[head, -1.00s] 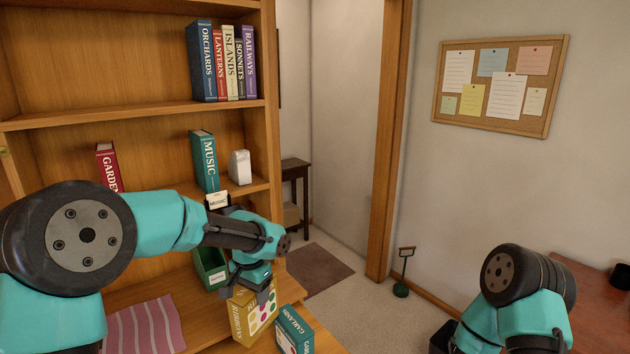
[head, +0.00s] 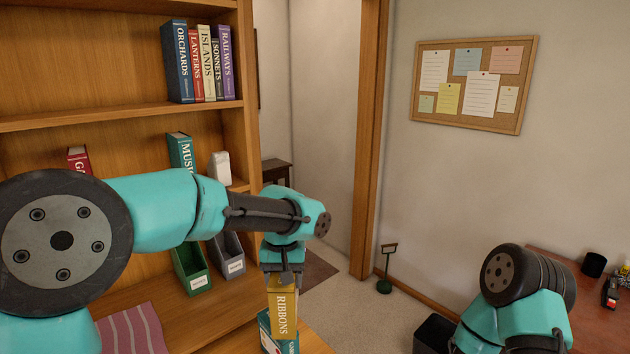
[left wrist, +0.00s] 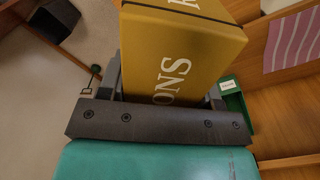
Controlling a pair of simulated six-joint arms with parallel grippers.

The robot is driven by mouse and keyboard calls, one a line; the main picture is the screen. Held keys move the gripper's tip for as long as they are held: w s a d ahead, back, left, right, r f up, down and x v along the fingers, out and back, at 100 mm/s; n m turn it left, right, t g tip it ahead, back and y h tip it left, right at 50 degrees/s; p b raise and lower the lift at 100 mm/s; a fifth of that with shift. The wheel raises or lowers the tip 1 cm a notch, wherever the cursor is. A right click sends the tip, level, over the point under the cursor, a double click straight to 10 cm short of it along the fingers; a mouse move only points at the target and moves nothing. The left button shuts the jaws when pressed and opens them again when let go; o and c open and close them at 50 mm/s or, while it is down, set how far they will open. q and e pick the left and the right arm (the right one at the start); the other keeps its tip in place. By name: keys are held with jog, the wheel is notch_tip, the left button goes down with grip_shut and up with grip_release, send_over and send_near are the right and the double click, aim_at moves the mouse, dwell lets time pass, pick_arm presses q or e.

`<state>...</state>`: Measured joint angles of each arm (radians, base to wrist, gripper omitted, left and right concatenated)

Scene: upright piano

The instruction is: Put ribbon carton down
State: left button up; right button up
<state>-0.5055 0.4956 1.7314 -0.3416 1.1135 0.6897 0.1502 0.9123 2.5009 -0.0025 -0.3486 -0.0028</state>
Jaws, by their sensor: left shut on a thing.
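The ribbon carton (head: 284,312) is a mustard-yellow box marked RIBBONS, upright in the head view with its lettered side facing me. My left gripper (head: 284,276) is shut on its upper end. In the left wrist view the carton (left wrist: 185,50) sits between the two dark fingers. The teal garlands carton (head: 265,330) shows partly behind and below it; I cannot tell whether the two touch. I cannot tell whether the ribbon carton's bottom rests on the wooden surface. My right arm shows at lower right, but its gripper is out of view.
A green holder (head: 192,270) and a grey holder (head: 230,258) stand on the wooden ledge (head: 225,310), left of the carton. A striped pink cloth (head: 130,330) lies further left. Books fill part of the shelves behind. A dark bin (head: 433,336) stands on the floor.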

pick_arm(q)
jog(key=a+f+n, duration=0.2)
jog(key=a+f, duration=0.2)
jog(key=a, duration=0.5)
jog(key=a+f+n, duration=0.3)
jog(key=a+f, duration=0.2)
jog(key=a, duration=0.4)
jog(key=a+f+n, duration=0.3)
jog(key=a+f, duration=0.1)
jog(key=a, duration=0.6)
jog(key=shift+s+f, duration=0.25)
jog(key=shift+f, duration=0.15)
jog(key=shift+a, duration=0.1)
jog(key=w+a+f, duration=0.1)
jog(key=w+a, duration=0.7)
jog(key=w, duration=0.5)
jog(key=shift+f, duration=0.2)
